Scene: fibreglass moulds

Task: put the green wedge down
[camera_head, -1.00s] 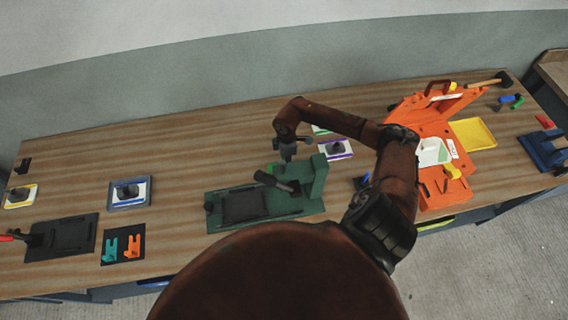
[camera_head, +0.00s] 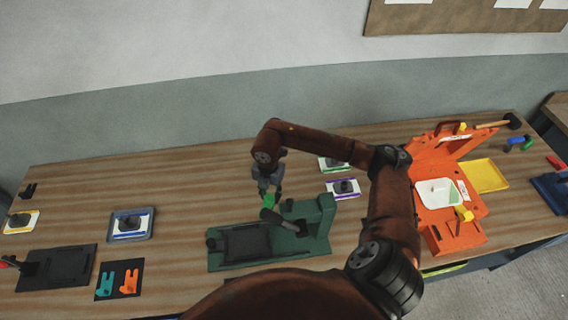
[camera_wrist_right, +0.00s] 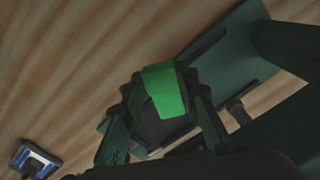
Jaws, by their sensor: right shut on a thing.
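The green wedge (camera_head: 268,201) is held in the fingertips of my right gripper (camera_head: 270,196). In the wrist view the wedge (camera_wrist_right: 166,92) is a bright green block between the two dark fingers of the gripper (camera_wrist_right: 165,110). The gripper is shut on it, above the back edge of a dark green fixture (camera_head: 322,236). I cannot tell exactly how high the wedge is. The fixture has a dark plate, an upright block at its right end and a black handle (camera_head: 278,220). My left gripper is not in view.
An orange case (camera_head: 470,236) with a white tray (camera_head: 436,193) stands at right, beside a yellow tray (camera_head: 485,176). Small framed pieces (camera_head: 343,188) lie behind the fixture. A black plate (camera_head: 58,268) and a dark mat (camera_head: 120,279) lie at left. Wood behind and left of the fixture is bare.

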